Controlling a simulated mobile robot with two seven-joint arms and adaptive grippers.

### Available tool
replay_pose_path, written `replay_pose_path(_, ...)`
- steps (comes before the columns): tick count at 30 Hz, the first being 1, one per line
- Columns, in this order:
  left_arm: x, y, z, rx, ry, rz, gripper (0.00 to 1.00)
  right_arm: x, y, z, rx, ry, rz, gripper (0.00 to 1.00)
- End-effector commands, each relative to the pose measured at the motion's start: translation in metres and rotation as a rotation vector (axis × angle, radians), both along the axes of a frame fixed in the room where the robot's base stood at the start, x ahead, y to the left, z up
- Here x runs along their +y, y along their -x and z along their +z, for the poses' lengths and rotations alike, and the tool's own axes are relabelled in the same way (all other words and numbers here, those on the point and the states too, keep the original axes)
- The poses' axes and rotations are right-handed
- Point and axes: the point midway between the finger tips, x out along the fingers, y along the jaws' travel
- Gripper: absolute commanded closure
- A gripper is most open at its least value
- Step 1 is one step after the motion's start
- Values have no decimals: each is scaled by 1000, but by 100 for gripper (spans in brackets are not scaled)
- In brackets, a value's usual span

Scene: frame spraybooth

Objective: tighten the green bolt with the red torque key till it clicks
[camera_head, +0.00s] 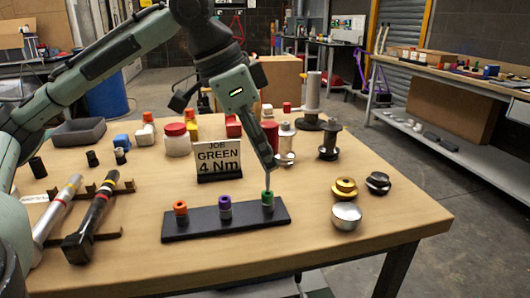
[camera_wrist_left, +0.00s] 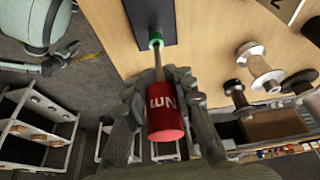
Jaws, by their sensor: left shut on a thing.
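The red torque key (camera_head: 270,131) stands roughly upright above the green bolt (camera_head: 267,197) at the right end of a black bar. My left gripper (camera_head: 272,161) is shut on the key. In the left wrist view the red handle (camera_wrist_left: 164,118) sits between the fingers, with part of the lettering "Nm" showing. Its metal shaft (camera_wrist_left: 158,70) runs to the green bolt head (camera_wrist_left: 155,39) and appears to meet it. Whether the tip is fully seated cannot be told. A sign (camera_head: 218,160) behind the bar reads "JOB GREEN 4 Nm". My right gripper is not in view.
Two long wrenches (camera_head: 92,215) lie on a rack at the left. Metal spools (camera_head: 329,142) and knobs (camera_head: 346,214) stand to the right. The table's front right is clear.

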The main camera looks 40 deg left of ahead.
Motion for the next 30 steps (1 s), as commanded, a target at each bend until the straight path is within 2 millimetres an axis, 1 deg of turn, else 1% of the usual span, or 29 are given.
replay_pose_path(16,0,0,-13,1,-1,0,100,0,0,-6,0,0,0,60)
replay_pose_path(17,0,0,-13,0,0,0,79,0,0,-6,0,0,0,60)
replay_pose_path(22,0,0,-12,0,0,0,100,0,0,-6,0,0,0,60)
replay_pose_path(26,0,0,-11,0,0,-7,100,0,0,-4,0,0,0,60)
replay_pose_path(28,1,0,-10,3,1,-42,100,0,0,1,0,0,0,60)
replay_pose_path(30,0,0,-12,0,0,-55,100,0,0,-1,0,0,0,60)
